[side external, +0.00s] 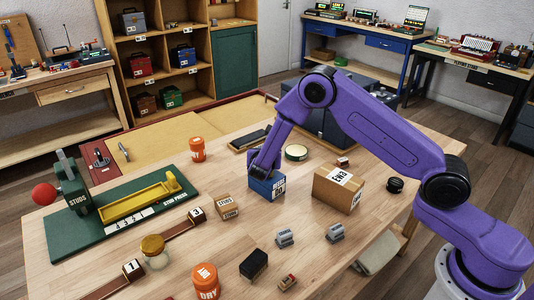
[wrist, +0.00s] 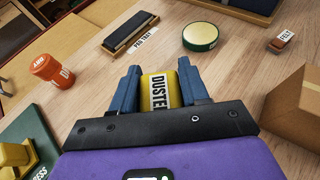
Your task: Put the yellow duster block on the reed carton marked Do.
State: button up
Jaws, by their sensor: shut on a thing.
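My gripper (side external: 264,167) is shut on the yellow duster block (wrist: 158,90), whose white label reads DUSTER in the wrist view. The block sits between the two blue fingers (wrist: 161,88). In the side view the fingers and hand hide the block.
A cardboard box (side external: 338,190) stands close on the right. A round green tin (side external: 296,153) and a dark pad tray (side external: 249,139) lie behind. An orange can (side external: 197,149) and the green stud press (side external: 125,205) are to the left. Grey clips (side external: 285,238) lie in front.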

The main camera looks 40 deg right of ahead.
jog(key=shift+f, duration=0.1)
jog(key=o, duration=1.1)
jog(key=v, duration=1.2)
jog(key=s+d+r+m+g+y, duration=0.1)
jog(key=s+r+m+g+y, duration=0.2)
jog(key=s, duration=0.9)
jog(key=s+d+r+m+g+y, duration=0.2)
jog(key=s+m, duration=0.4)
jog(key=s, duration=0.7)
jog(key=s+d+r+m+g+y, duration=0.1)
jog(key=s+r+m+g+y, duration=0.2)
jog(key=s, duration=0.9)
jog(key=shift+s+r+m+g+y, duration=0.3)
jog(key=shift+m+g+y, duration=0.3)
jog(key=shift+m+y, duration=0.45)
jog(key=shift+d, duration=0.15)
